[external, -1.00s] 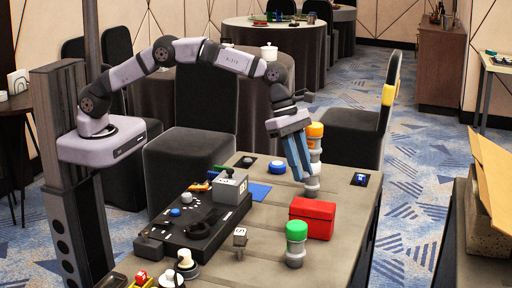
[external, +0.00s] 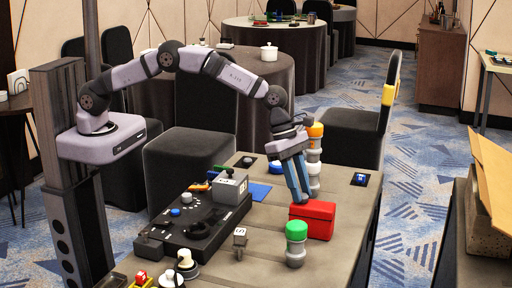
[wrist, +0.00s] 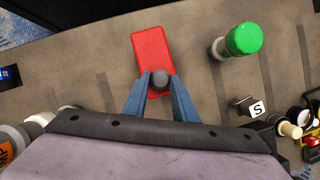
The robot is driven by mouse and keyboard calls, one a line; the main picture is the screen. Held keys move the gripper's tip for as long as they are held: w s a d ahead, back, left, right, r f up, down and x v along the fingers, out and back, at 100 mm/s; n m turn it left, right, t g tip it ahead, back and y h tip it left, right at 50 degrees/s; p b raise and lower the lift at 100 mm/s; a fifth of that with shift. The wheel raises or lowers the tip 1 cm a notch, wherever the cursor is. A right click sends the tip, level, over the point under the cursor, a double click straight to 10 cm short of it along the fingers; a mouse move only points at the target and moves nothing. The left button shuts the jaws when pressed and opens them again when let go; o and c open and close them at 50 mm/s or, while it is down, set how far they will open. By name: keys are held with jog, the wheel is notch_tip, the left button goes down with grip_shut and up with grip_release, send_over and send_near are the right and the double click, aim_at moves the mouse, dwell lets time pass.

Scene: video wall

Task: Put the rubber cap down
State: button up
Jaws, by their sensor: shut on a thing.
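The rubber cap (wrist: 160,80) is a small dark grey round piece between my fingertips in the wrist view. My gripper (wrist: 160,90) is shut on it, one blue finger on each side. The cap cannot be made out clearly there. In the wrist view the cap overlaps the near end of the red box (wrist: 151,49). I cannot tell whether it touches the box's top.
A green-capped bottle (external: 296,245) stands in front of the red box. An orange-capped bottle (external: 315,143) stands behind my gripper. The table's right side is mostly clear.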

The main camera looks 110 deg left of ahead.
jog(key=shift+f, duration=0.1)
jog(key=o, duration=1)
jog(key=shift+r, duration=0.35)
jog(key=b+v, duration=0.1)
jog(key=v, duration=1)
jog(key=shift+s+a+r+b, duration=0.15)
jog(key=shift+s+r+b, duration=0.1)
jog(key=shift+b, duration=0.1)
